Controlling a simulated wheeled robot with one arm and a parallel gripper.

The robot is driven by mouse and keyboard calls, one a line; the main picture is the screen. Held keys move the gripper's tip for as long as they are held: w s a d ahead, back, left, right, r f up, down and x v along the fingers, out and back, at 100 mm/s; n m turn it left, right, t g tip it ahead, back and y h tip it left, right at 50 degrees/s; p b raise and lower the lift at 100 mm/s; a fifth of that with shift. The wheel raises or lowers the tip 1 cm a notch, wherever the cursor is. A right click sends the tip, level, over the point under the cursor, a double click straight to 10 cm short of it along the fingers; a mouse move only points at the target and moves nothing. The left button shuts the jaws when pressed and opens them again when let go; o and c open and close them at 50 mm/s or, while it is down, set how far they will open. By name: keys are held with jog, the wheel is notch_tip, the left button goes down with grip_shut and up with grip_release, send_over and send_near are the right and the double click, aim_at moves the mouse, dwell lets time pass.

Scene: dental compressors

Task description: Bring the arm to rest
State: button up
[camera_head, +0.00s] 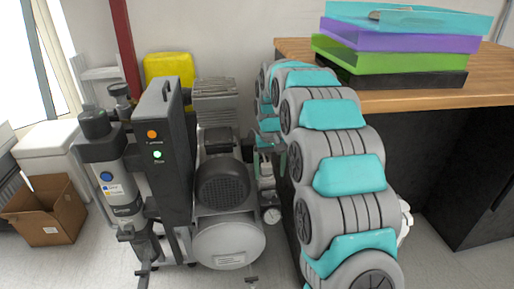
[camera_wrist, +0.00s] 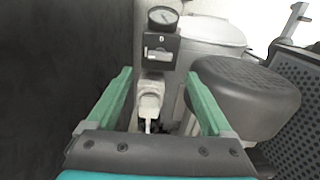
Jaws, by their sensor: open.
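My arm (camera_head: 345,175), grey with teal covers, rises from the bottom right of the head view and bends away toward the back. My gripper (camera_head: 270,153) is partly hidden behind it, close to the right side of the compressor (camera_head: 223,185). In the wrist view my gripper (camera_wrist: 160,76) is open, with two green fingers spread apart. A white fitting (camera_wrist: 150,98) under a black box (camera_wrist: 160,50) and a round gauge (camera_wrist: 163,18) shows between and beyond the fingers. Nothing is held. I cannot tell whether the fingers touch anything.
A wooden-topped bench (camera_head: 420,100) with a stack of coloured trays (camera_head: 400,42) stands right of my arm. A dark control cabinet (camera_head: 170,155) with lit lamps stands left of the compressor. A cardboard box (camera_head: 45,212) sits on the floor at the left.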

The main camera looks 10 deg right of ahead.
jog(key=s+r, duration=0.3)
jog(key=s, duration=0.7)
jog(key=s+r, duration=0.3)
jog(key=s, duration=0.8)
jog(key=s+f+g, duration=0.1)
jog(key=s+f, duration=0.1)
jog(key=s, duration=2.1)
jog(key=shift+s+f+g, duration=0.2)
jog(key=shift+f+g, duration=0.15)
jog(key=shift+g, duration=0.05)
